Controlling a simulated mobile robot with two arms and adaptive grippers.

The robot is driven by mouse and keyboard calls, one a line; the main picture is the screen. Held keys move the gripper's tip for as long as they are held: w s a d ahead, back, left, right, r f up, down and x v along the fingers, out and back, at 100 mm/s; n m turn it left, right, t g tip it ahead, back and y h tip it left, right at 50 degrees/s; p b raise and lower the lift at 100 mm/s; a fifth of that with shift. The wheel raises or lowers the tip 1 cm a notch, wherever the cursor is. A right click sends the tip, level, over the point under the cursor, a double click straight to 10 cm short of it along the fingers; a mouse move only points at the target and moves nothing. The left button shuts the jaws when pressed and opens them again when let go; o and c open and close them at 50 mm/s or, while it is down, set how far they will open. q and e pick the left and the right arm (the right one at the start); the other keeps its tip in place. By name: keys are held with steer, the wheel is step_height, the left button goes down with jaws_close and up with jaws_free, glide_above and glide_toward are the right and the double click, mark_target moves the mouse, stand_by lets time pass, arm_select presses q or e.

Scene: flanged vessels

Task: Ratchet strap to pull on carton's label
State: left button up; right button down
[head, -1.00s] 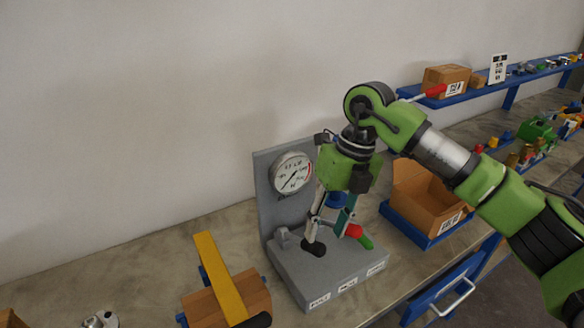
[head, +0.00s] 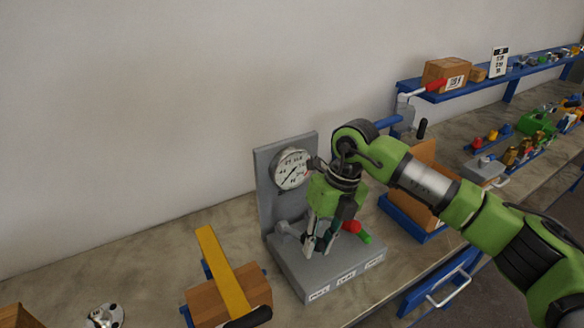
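My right gripper (head: 320,245) points down over the grey base of a gauge stand (head: 345,277). Its two fingers look slightly apart; whether anything is between them is hidden. Behind it are the stand's round dial (head: 292,168) and, to the right, a red knob (head: 351,226) and a green knob (head: 366,238). The base front carries small white labels. A yellow strap-like strip (head: 222,270) lies across a wooden block at lower left and ends near a black handle (head: 250,318); I cannot tell if it is the ratchet strap. A labelled carton (head: 446,72) sits on the back shelf. My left gripper is not seen.
A brown open box (head: 421,157) stands in a blue tray (head: 398,219), partly behind my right arm. A blue shelf (head: 430,96) runs along the back right. Several small coloured parts lie at the right. Bench between strip and wall is clear.

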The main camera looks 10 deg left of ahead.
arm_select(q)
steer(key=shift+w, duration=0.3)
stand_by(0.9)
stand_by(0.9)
